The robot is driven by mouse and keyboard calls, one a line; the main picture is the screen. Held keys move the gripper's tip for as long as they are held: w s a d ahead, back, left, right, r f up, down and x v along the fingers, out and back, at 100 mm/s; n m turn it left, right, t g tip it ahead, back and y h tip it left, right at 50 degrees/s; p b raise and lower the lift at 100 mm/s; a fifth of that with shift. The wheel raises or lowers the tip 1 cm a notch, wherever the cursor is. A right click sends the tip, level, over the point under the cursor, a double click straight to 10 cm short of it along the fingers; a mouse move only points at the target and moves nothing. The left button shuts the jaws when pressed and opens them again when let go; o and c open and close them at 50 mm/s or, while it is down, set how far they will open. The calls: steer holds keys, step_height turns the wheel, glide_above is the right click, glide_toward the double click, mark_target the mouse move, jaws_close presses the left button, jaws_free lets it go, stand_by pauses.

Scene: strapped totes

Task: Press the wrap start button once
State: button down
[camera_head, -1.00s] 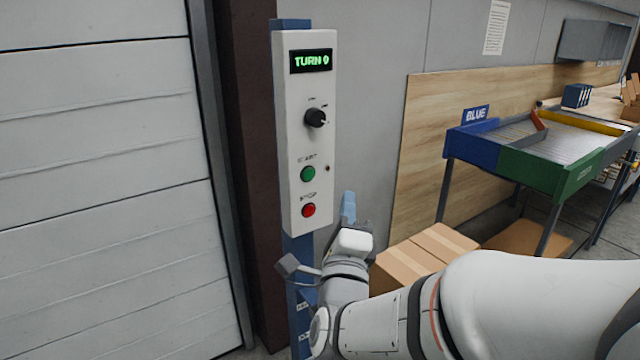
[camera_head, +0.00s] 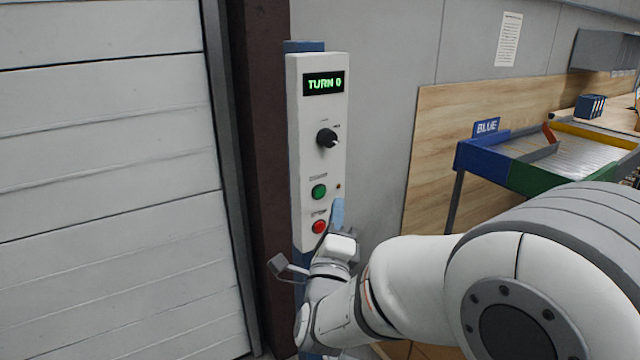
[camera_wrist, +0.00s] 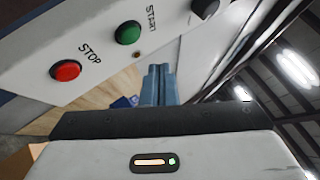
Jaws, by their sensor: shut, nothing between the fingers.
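The white control panel (camera_head: 308,165) stands upright on a blue post. Its display (camera_head: 324,83) reads "TURN 0" in green. Below are a black knob (camera_head: 327,138), the green start button (camera_head: 319,191) and the red stop button (camera_head: 319,227). In the wrist view the green button (camera_wrist: 128,32) is labelled START and the red button (camera_wrist: 66,70) STOP. My gripper (camera_head: 338,203) is shut and empty, its blue fingers just right of the panel's lower part, near the height between the two buttons. The fingertips (camera_wrist: 160,70) show beside the panel in the wrist view; contact with it cannot be told.
A ribbed white door (camera_head: 110,180) fills the left. A wooden board (camera_head: 430,150) leans on the grey wall at right. A roller table with a blue sign (camera_head: 486,127) stands farther right. Free wall space lies just right of the panel.

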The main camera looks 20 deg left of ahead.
mark_target(320, 193)
steer(key=shift+w+a+b, duration=0.95)
steer(key=shift+a+b, duration=0.05)
steer(key=shift+a, duration=0.2)
steer(key=shift+w+a+f+b, duration=0.15)
steer(key=shift+w+a+b, duration=0.05)
steer(key=shift+b, duration=0.5)
stand_by(0.8)
steer(key=shift+a, duration=0.1)
steer(key=shift+w+a+b, duration=0.25)
steer(key=shift+w+b, duration=0.05)
steer(key=shift+b, duration=0.3)
stand_by(0.7)
stand_by(0.3)
steer(key=shift+s+d+b, duration=0.5)
steer(key=shift+d+b, duration=0.1)
steer(key=shift+b, duration=0.35)
